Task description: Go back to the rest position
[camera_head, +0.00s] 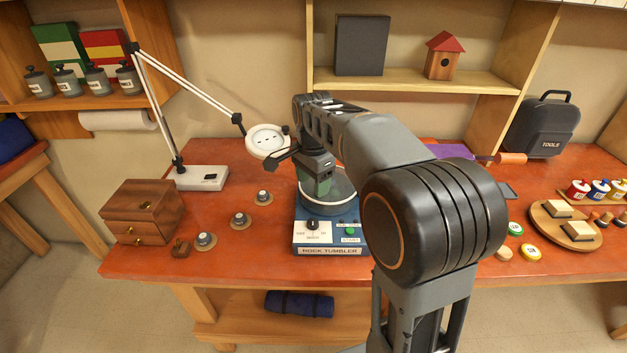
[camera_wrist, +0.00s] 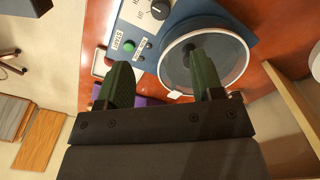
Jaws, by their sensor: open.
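My gripper (camera_head: 312,184) is over the red-brown workbench, above the blue rock tumbler (camera_head: 330,238). In the wrist view its two green fingers (camera_wrist: 162,85) are apart, with nothing held between them. The tumbler's round clear-topped drum (camera_wrist: 228,62) lies beyond the right finger. Its front panel with a black knob (camera_wrist: 160,9) and a green start button (camera_wrist: 129,46) shows past the left finger. My arm hides part of the tumbler's right side in the head view. Whether the fingers touch the drum cannot be told.
A white magnifier lamp (camera_head: 267,139) stands close to the left of my gripper. A wooden drawer box (camera_head: 143,212) and several small knobbed pieces are on the left of the bench. A shelf (camera_head: 415,81) is behind. A round wooden board (camera_head: 567,236) lies at right.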

